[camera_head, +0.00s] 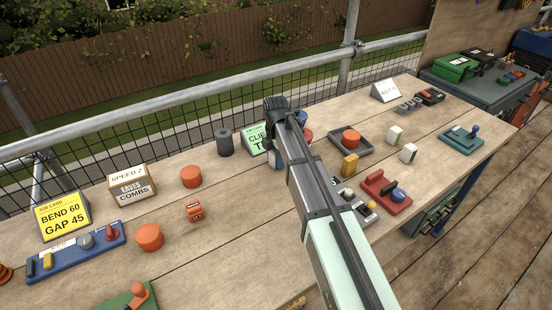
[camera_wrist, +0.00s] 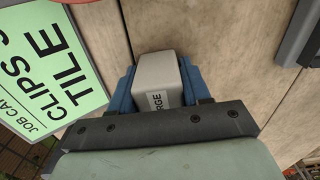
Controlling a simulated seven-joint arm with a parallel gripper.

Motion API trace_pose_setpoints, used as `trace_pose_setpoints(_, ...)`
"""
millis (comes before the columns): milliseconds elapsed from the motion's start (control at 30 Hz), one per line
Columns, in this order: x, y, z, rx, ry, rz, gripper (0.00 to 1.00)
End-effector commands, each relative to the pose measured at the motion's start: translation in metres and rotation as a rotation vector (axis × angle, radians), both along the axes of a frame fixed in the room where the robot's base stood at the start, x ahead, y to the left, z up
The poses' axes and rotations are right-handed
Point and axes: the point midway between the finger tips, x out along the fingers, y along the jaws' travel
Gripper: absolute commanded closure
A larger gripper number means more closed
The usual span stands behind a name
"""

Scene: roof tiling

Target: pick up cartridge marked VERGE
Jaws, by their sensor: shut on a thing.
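The cartridge (camera_wrist: 155,72) is a pale grey block with a white label, of which the letters "RGE" show in the wrist view. My gripper (camera_wrist: 162,88) has its blue fingers on both sides of it and is shut on it. I cannot tell whether the cartridge is touching the bench or just above it. In the head view my gripper (camera_head: 276,158) is mostly hidden behind my own arm, beside the green job card, and the cartridge is hidden there.
A green job card (camera_head: 255,139) reading "CLIPS TILE" stands close to the left of my gripper. A dark tray (camera_head: 366,152) with an orange piece (camera_head: 351,138) lies to the right. White blocks (camera_head: 395,134), a yellow block (camera_head: 349,164) and a red fixture (camera_head: 376,184) stand on the bench.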

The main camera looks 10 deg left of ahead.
Motion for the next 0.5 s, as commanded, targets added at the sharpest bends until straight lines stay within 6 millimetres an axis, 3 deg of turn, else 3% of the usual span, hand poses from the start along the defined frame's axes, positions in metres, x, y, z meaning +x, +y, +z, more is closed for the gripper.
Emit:
trace_pose_setpoints(167, 0.0000, 0.0000, 0.0001, 0.000, 0.000, 0.000, 0.84)
trace_pose_setpoints(500, 0.0005, 0.0002, 0.0075, 0.000, -0.001, 0.000, 0.84)
